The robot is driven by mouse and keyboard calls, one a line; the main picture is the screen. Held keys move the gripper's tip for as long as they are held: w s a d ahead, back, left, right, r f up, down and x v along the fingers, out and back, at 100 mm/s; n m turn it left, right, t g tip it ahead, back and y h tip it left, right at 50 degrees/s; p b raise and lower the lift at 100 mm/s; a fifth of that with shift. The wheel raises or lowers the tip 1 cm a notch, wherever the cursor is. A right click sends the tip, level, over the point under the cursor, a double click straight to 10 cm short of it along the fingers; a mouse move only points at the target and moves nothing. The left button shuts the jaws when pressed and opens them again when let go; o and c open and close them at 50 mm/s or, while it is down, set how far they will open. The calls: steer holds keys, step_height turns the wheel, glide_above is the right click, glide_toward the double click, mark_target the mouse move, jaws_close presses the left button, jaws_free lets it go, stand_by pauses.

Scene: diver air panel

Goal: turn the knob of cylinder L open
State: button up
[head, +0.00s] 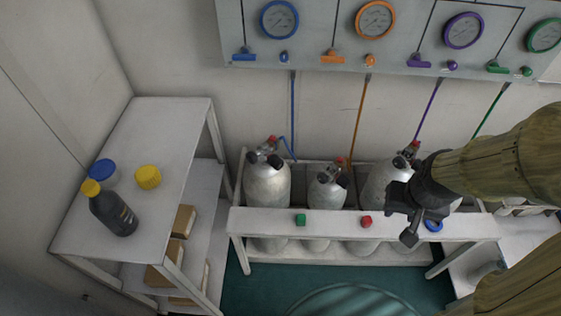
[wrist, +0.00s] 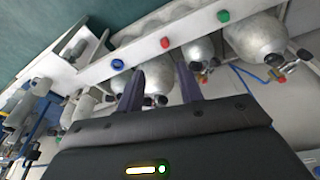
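Several grey cylinders stand in a white rack in the head view: one at the left (head: 267,186), a smaller one in the middle (head: 326,194), and one at the right (head: 378,184) partly behind my gripper. Their tops carry dark knobs (head: 276,161) and red parts. I cannot read which cylinder is L. My gripper (head: 416,228) is in front of the rack's right part, above its front rail. In the wrist view its two fingers (wrist: 159,87) are apart with nothing held between them. A large cylinder (wrist: 254,38) shows at the upper right there.
The rack's front rail (head: 258,222) bears a green (head: 300,220), a red (head: 366,222) and a blue button (head: 433,225). A gauge panel (head: 325,57) hangs above. A white shelf (head: 150,200) with a dark bottle (head: 113,214) stands left. Green floor lies in front.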

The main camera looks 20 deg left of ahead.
steer(key=shift+o, duration=0.2)
steer(key=o, duration=0.3)
steer(key=shift+o, duration=0.8)
steer(key=shift+w+f, duration=0.2)
steer(key=shift+f, duration=0.05)
steer(key=w+a+f+m+y, duration=0.2)
steer(key=w+f+m, duration=0.1)
steer(key=f, duration=0.4)
steer(key=w+a+f+m+y+b, duration=0.1)
steer(key=w+a+f+m, duration=0.1)
steer(key=f, duration=0.4)
steer(key=w+a+f+m+y, duration=0.2)
steer(key=w+f+m, duration=0.1)
steer(key=f, duration=0.4)
steer(key=a+f+m+t+y, duration=0.1)
steer(key=a+f+m+y, duration=0.2)
steer(key=a+m+y, duration=0.3)
steer(key=w+a+r+m+t+y+b, duration=0.1)
steer(key=w+a+r+m+t+y, duration=0.2)
steer(key=m, duration=0.5)
steer(key=a+r+t+y, duration=0.1)
steer(key=a+t, duration=0.1)
steer(key=shift+a+y, duration=0.4)
